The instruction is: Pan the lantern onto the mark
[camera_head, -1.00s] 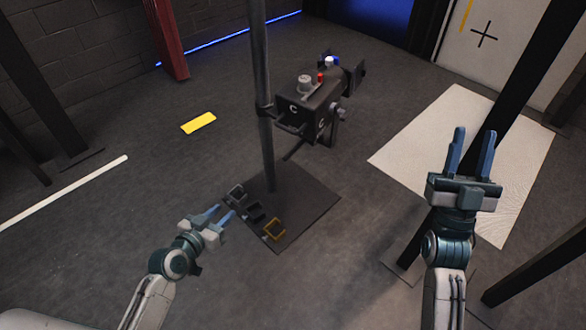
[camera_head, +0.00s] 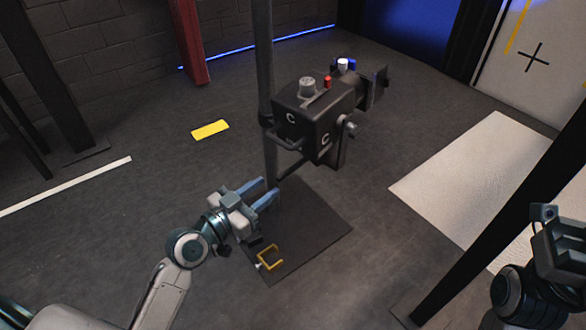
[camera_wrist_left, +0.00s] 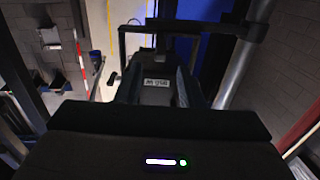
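The lantern (camera_head: 312,112), a dark box marked with letters C, hangs on an upright pole (camera_head: 263,60). It has a grey knob, a red knob, a side knob and a bar handle (camera_head: 291,142) at its near side. The mark, a black cross (camera_head: 533,57), is on the pale wall panel at the upper right. My left gripper (camera_head: 271,190) is below and left of the lantern, open and empty, apart from the handle. In the left wrist view a dark bar frame (camera_wrist_left: 187,27) lies beyond its spread fingers. My right gripper (camera_head: 553,222) is partly cut off; its fingers are unclear.
The pole stands on a dark base plate (camera_head: 325,232), where an ochre clamp (camera_head: 270,258) lies. A slanting black post (camera_head: 497,232) stands at the right beside a white floor patch (camera_head: 450,175).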

